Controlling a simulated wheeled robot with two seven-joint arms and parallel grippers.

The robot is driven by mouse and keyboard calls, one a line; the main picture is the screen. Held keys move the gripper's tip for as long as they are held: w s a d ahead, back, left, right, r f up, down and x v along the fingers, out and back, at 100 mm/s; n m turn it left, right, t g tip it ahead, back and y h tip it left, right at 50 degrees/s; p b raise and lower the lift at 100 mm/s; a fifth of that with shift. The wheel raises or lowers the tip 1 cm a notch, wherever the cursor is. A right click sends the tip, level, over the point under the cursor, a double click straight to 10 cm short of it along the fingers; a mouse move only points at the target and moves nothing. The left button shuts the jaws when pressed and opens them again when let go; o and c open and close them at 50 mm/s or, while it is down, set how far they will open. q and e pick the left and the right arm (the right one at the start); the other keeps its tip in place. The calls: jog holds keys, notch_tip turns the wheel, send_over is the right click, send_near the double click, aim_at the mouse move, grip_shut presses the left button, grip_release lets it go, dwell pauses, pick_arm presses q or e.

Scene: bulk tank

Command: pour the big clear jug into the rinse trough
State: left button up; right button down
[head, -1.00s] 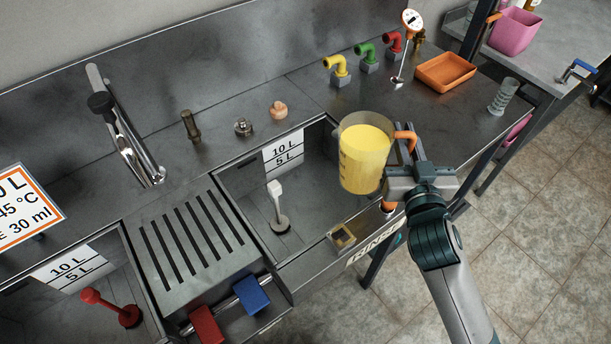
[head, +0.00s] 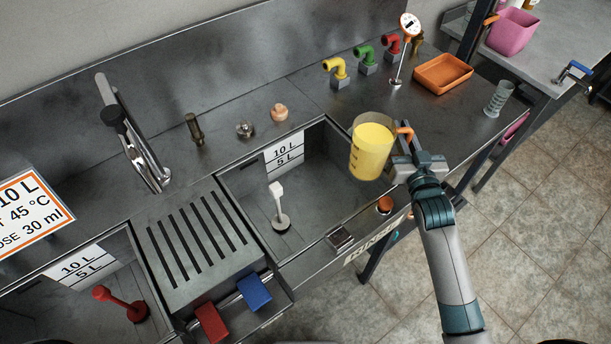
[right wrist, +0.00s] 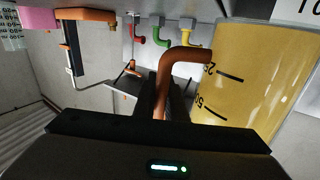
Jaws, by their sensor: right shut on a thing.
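The big clear jug (head: 371,153) is filled with yellow liquid and has an orange handle. My right gripper (head: 406,150) is shut on that handle. The jug hangs roughly upright over the right end of the rinse trough (head: 332,170); no liquid is seen leaving it. In the right wrist view the jug (right wrist: 262,80) fills the right side, with scale marks on its wall, and the handle runs down to my gripper. A white-topped plug (head: 279,207) stands on the trough floor. My left gripper is not in view.
A slotted drainboard (head: 197,238) and a second basin with a red plug (head: 120,303) lie left. A tap (head: 133,145) stands behind them. Yellow, green and red spouts, a thermometer (head: 407,30) and an orange tray (head: 443,72) are behind the jug. An orange knob (head: 385,205) is at the front rim.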

aim_at(360, 121)
jog(key=shift+a+r, duration=0.1)
dwell(0.4)
jog(key=shift+s+a+r+n+b, duration=0.1)
jog(key=shift+a+r+n+b, duration=0.2)
jog(key=shift+a+n, duration=0.5)
jog(key=shift+s+a+r+n+b, duration=0.1)
jog(key=shift+a+r+n+b, duration=0.2)
jog(key=shift+n, duration=0.9)
jog(key=shift+s+a+r+n, duration=0.1)
jog(key=shift+a+r+n, duration=0.2)
jog(key=shift+a+n, duration=0.35)
jog(key=shift+a+r+n, duration=0.3)
jog(key=shift+a+n, duration=0.35)
jog(key=shift+n, duration=0.05)
jog(key=shift+s+a+r+n, duration=0.1)
jog(key=shift+a+r+n, duration=0.2)
jog(key=shift+a+n, duration=0.35)
jog(key=shift+a+r+n, duration=0.15)
jog(key=shift+a+n, duration=0.15)
jog(key=shift+a+r+n, duration=0.2)
jog(key=shift+a+n, duration=0.2)
jog(key=shift+n, duration=0.2)
jog(key=shift+a+r+n, duration=0.2)
jog(key=shift+a+n, duration=0.2)
jog(key=shift+n, duration=0.2)
